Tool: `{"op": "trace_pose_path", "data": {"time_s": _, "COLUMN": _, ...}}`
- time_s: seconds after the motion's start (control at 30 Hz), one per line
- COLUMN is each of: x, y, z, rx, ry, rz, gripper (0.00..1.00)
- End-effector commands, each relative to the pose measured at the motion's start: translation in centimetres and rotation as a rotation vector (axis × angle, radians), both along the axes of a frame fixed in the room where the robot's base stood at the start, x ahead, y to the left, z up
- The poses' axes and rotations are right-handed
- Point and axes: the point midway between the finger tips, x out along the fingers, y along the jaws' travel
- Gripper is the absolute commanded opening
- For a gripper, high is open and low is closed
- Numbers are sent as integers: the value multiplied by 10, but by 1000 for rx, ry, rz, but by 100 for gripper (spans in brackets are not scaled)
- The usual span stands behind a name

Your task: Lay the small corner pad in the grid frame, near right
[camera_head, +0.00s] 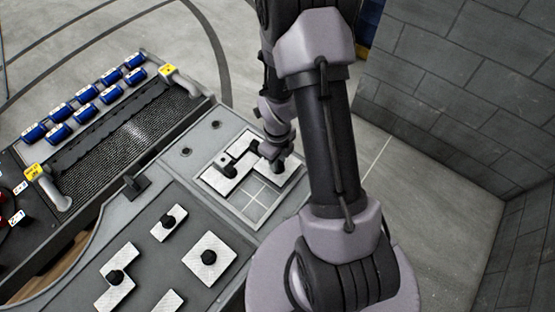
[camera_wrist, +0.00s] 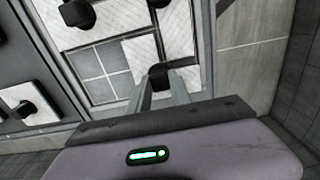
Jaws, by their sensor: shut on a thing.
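The grid frame (camera_head: 234,222) lies on the grey worktop, and its side rail shows in the wrist view (camera_wrist: 204,45). A white pad with a black knob (camera_head: 227,171) lies in its left part. My gripper (camera_head: 277,164) is over the frame's right part, shut on the black knob (camera_wrist: 160,77) of a white pad, which I take as the small corner pad (camera_wrist: 184,78). The arm and fingers hide part of this pad. It is at or just above the frame; I cannot tell whether it touches. Bare grid cells (camera_wrist: 100,76) show beside it.
Loose white pads with black knobs lie on the worktop: a square one (camera_head: 203,270), a small one (camera_head: 160,231) and an L-shaped one (camera_head: 122,255). A rack with blue cylinders (camera_head: 86,93) stands at left. A grey block wall (camera_head: 460,100) rises at right.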

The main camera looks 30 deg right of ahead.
Motion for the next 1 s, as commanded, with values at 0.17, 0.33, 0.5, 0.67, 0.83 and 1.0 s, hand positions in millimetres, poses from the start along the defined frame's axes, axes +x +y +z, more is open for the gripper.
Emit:
{"op": "trace_pose_path", "data": {"time_s": 0.17, "x": 0, "y": 0, "z": -4, "rx": 0, "ry": 0, "rz": 0, "gripper": 0}}
{"op": "trace_pose_path", "data": {"time_s": 0.33, "x": 0, "y": 0, "z": -7, "rx": 0, "ry": 0, "rz": 0, "gripper": 0}}
{"op": "trace_pose_path", "data": {"time_s": 0.5, "x": 0, "y": 0, "z": -10, "rx": 0, "ry": 0, "rz": 0, "gripper": 0}}
{"op": "trace_pose_path", "data": {"time_s": 0.67, "x": 0, "y": 0, "z": -13, "rx": 0, "ry": 0, "rz": 0, "gripper": 0}}
{"op": "trace_pose_path", "data": {"time_s": 0.83, "x": 0, "y": 0, "z": -12, "rx": 0, "ry": 0, "rz": 0, "gripper": 0}}
{"op": "trace_pose_path", "data": {"time_s": 1.0, "x": 0, "y": 0, "z": -12, "rx": 0, "ry": 0, "rz": 0, "gripper": 0}}
